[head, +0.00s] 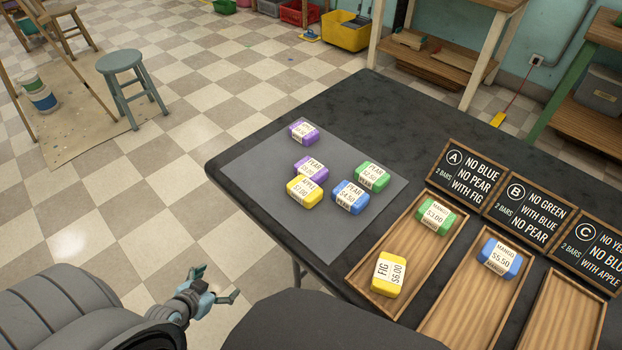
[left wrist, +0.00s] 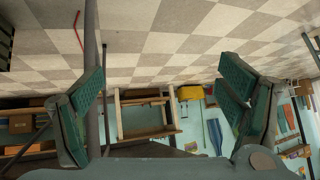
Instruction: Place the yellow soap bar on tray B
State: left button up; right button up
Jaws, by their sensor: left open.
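Two yellow soap bars show in the head view. One, labelled apple (head: 304,192), lies on the grey mat (head: 255,166); the other, labelled fig $6.00 (head: 388,274), lies in tray A (head: 362,271) with a green mango bar (head: 436,217). Tray B (head: 451,316) holds a blue mango bar (head: 499,258) in its upper part; its lower part is bare. My left gripper (head: 218,284) is open and empty, left of the table and apart from every bar. In the left wrist view its fingers (left wrist: 165,105) are spread with nothing between them. My right gripper is not in view.
On the mat also lie two purple bars (head: 303,131) (head: 311,168), a blue pear bar (head: 350,196) and a green pear bar (head: 371,176). Signs A (head: 467,174), B (head: 529,211) and C (head: 590,247) stand behind the trays. Tray C (head: 566,318) looks empty where visible. The dark table edge (head: 235,200) lies near my gripper.

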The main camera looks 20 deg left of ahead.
pick_arm(q)
jog(key=w+d+r+m+t+h+p, duration=0.1)
jog(key=w+r, duration=0.2)
jog(key=r, duration=0.4)
jog(key=w+d+r+t+h+p, duration=0.1)
jog(key=w+r+t, duration=0.15)
jog(key=r, duration=0.45)
jog(key=m+t+h+p, duration=0.1)
jog(key=m+h+p, duration=0.1)
jog(key=h, duration=0.2)
send_near(305, 187)
jog(key=x, duration=0.7)
jog(key=shift+d, duration=0.1)
jog(key=shift+w+d+f, duration=0.1)
jog(key=shift+w+f, duration=0.1)
jog(key=shift+w, duration=0.15)
jog(key=shift+r, duration=0.1)
jog(key=c, duration=1.4)
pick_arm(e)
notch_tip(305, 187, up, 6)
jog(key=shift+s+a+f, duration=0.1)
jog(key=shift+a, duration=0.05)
